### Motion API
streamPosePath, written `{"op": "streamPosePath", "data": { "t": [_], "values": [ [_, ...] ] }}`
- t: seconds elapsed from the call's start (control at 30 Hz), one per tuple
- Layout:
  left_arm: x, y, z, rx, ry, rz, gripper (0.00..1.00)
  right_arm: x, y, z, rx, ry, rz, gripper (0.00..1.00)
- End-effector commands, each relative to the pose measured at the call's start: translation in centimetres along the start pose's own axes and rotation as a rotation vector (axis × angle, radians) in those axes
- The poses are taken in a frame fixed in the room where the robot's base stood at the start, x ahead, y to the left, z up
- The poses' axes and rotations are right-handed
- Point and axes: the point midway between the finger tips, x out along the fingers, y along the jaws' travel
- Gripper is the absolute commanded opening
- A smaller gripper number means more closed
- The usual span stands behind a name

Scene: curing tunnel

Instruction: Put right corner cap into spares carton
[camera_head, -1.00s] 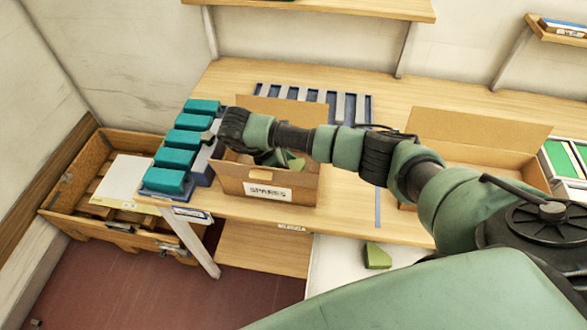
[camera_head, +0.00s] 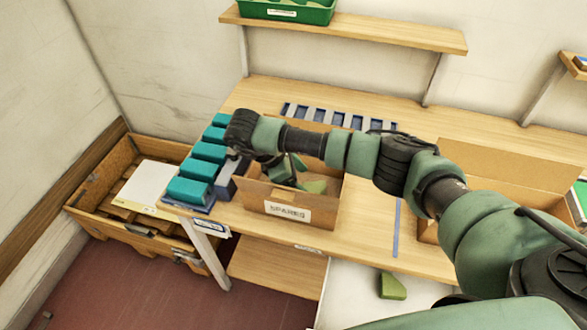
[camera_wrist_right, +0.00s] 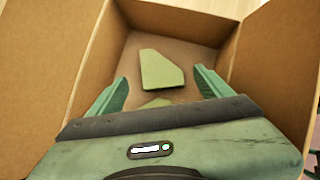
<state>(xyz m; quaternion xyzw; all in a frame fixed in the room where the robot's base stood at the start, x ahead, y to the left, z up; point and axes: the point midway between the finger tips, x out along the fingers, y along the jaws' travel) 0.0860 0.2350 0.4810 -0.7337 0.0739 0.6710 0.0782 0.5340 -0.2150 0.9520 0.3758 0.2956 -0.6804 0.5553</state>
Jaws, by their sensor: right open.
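The spares carton (camera_head: 254,196) stands open on the bench, with a white label on its front. My right gripper (camera_head: 287,168) points down into it. In the right wrist view its two green fingers (camera_wrist_right: 161,82) are apart, inside the carton walls (camera_wrist_right: 86,62). A flat green corner cap (camera_wrist_right: 162,70) lies on the carton floor ahead of and between the fingertips; they do not appear to grip it. Part of another green piece (camera_wrist_right: 156,103) shows nearer, mostly hidden by the gripper. A green cap (camera_head: 316,187) shows in the carton in the head view. My left gripper is out of view.
Another green cap (camera_head: 392,286) lies on a white surface below the bench front. Several teal blocks (camera_head: 190,191) stand left of the carton. A slotted blue rack (camera_head: 340,119) lies behind it. Another open carton (camera_head: 520,173) stands to the right.

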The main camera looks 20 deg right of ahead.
Motion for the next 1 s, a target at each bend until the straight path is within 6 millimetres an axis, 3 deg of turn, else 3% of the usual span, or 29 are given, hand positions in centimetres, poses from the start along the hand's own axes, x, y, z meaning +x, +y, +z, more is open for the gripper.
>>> {"op": "streamPosePath", "data": {
  "t": [0.03, 0.1, 0.3, 1.0],
  "values": [
    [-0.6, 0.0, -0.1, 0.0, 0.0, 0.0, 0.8, -1.5, 0.2, 0.2, 0.001, -0.002, 0.006, 0.8],
    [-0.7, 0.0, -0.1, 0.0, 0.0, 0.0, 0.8, -2.8, 0.1, 0.1, -0.001, 0.0, 0.005, 0.8],
    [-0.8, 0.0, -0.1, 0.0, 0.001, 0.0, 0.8, -5.2, 0.1, 0.0, 0.0, -0.001, 0.002, 0.8],
    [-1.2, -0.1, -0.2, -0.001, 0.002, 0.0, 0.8, -6.1, 0.0, 0.2, 0.0, -0.001, -0.001, 0.8]
  ]
}}
